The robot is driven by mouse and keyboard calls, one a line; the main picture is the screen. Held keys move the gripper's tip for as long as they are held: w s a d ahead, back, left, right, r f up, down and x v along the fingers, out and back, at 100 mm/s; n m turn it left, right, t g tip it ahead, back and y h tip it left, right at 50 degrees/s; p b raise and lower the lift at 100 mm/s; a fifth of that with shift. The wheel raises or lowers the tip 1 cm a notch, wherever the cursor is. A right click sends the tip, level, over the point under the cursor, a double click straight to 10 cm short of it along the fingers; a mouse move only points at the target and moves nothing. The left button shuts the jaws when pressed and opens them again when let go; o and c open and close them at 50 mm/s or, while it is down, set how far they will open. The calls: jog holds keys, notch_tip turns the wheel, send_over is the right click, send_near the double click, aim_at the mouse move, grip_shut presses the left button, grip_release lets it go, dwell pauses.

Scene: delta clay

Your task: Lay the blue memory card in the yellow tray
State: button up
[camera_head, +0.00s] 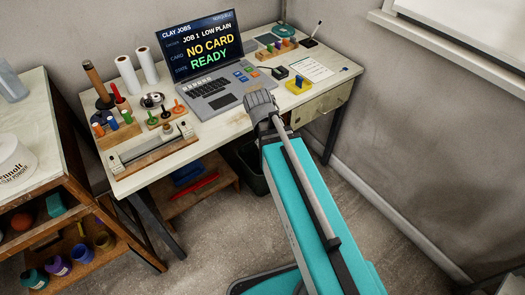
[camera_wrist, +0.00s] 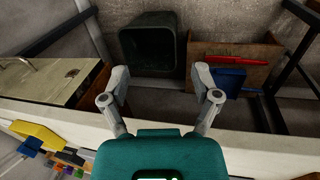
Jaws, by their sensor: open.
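The yellow tray (camera_head: 298,88) lies on the right part of the white worktable, right of the laptop. It also shows at the lower left of the wrist view (camera_wrist: 40,135). A small blue piece (camera_wrist: 31,146) shows at the tray's edge there, and a small dark blue piece (camera_head: 299,79) in the head view. It may be the memory card; I cannot tell whether it lies in the tray or behind it. My gripper (camera_wrist: 160,82) is open and empty, pointing down past the table's front edge. In the head view my gripper (camera_head: 261,102) is in front of the laptop, left of the tray.
The laptop (camera_head: 208,92) reads "NO CARD" and "READY". A small dark box (camera_head: 279,72) sits between laptop and tray. A paper sheet (camera_head: 311,69) lies behind the tray. Wooden racks and tools crowd the table's left. A dark bin (camera_wrist: 150,50) stands below.

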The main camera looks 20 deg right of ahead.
jog(key=s+a+m+y, duration=0.2)
jog(key=s+a+m, duration=0.1)
jog(key=shift+s+f, duration=0.2)
jog(key=shift+s, duration=0.05)
jog(key=shift+r, duration=0.1)
notch_tip(320, 180, up, 20)
jog(key=p, duration=1.9)
jog(key=shift+f+p, duration=0.2)
jog(key=shift+p, duration=0.15)
